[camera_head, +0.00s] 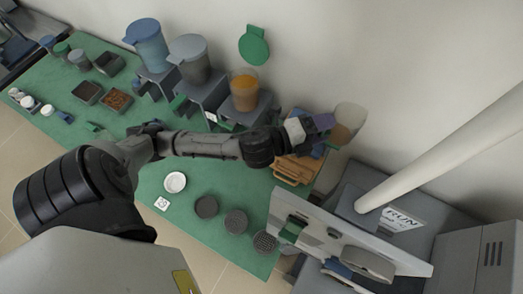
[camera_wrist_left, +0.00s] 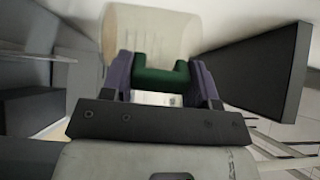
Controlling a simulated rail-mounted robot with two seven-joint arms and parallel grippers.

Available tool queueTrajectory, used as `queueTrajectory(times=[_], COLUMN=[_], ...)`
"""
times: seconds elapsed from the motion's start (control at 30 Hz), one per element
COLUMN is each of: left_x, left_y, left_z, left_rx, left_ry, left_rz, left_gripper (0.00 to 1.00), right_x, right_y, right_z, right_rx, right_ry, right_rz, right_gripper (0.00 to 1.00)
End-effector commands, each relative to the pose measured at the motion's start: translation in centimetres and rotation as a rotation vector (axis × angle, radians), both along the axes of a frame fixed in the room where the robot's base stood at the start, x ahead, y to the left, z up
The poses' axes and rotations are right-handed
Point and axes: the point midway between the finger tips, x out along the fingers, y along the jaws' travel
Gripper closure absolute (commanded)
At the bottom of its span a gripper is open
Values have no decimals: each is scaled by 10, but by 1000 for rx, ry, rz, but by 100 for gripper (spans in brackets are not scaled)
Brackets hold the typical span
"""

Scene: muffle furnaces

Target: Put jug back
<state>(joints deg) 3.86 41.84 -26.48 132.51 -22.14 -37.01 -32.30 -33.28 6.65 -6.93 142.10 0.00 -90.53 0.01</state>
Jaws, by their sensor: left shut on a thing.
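A translucent jug (camera_head: 349,119) with tan contents is held beyond the right end of the green bench, near the wall. My left gripper (camera_head: 321,123) is shut on its handle. In the left wrist view, the purple fingers (camera_wrist_left: 160,82) close around the green handle (camera_wrist_left: 160,77), and the jug's pale body (camera_wrist_left: 150,32) lies beyond it. The jug's base is not clear. A blue jug (camera_head: 148,46), a grey jug (camera_head: 190,60) and a clear jug with orange contents (camera_head: 244,90) stand on grey stands along the wall. My right gripper is out of view.
A wooden rack (camera_head: 293,170) lies below my left wrist. A green lid-like disc (camera_head: 254,45) shows against the wall. Dark sieves (camera_head: 236,222) and a white dish (camera_head: 175,182) sit on the green bench (camera_head: 150,215). Furnace equipment (camera_head: 345,240) and a pale pipe (camera_head: 440,155) stand at right.

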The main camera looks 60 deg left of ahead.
Motion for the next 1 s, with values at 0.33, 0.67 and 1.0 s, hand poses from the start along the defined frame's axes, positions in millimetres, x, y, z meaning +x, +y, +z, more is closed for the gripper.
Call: queueTrajectory(times=[0.33, 0.67, 1.0], left_x=[-57, -113, -140], left_y=[11, 19, 32], left_z=[-161, -246, -279], left_rx=[0, 4, 4], left_ry=[4, 10, 12], left_rz=[-376, -662, -775], left_gripper=[95, 95, 95], right_x=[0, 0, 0], right_y=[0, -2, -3], right_z=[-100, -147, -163], right_rx=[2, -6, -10], right_ry=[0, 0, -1], right_rz=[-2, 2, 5], right_gripper=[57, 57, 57])
